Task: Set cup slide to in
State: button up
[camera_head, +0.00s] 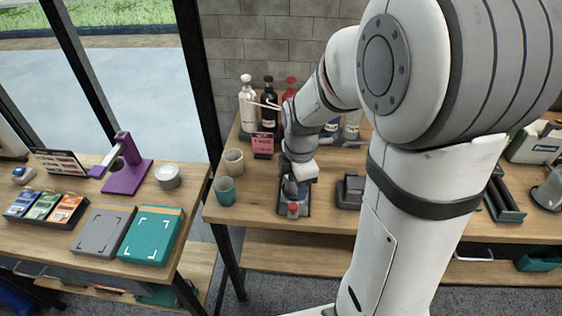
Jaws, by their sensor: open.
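A dark slide-like fixture (283,207) with a red knob (293,209) at its front lies near the front edge of the right-hand wooden table; I take it to be the cup slide. My gripper (293,191) points down over this fixture, just behind the red knob. The arm and gripper hide most of the fixture, so its slide position is not clear. The fingers are small and partly hidden; I cannot tell if they touch it. A beige cup (233,161) and a teal cup (224,190) stand upright to the left.
Pump bottles (247,104) and a pink sign (263,145) stand behind the gripper. A dark block-like device (350,191) sits to its right. My arm covers the table's middle. On the left table are a purple stand (127,182) and a teal box (151,237).

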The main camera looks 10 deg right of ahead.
aim_at(293, 205)
jog(key=w+f+n, duration=0.1)
jog(key=n, duration=0.1)
jog(key=f+n, duration=0.1)
jog(key=shift+w+f+n+g, duration=0.3)
jog(key=shift+w+f+n, duration=0.1)
jog(key=shift+f, duration=0.3)
notch_tip(293, 205, down, 7)
jog(key=shift+f+p, duration=0.2)
jog(key=shift+p, duration=0.25)
jog(key=shift+c, duration=0.2)
grip_shut()
jog(key=shift+w, duration=0.1)
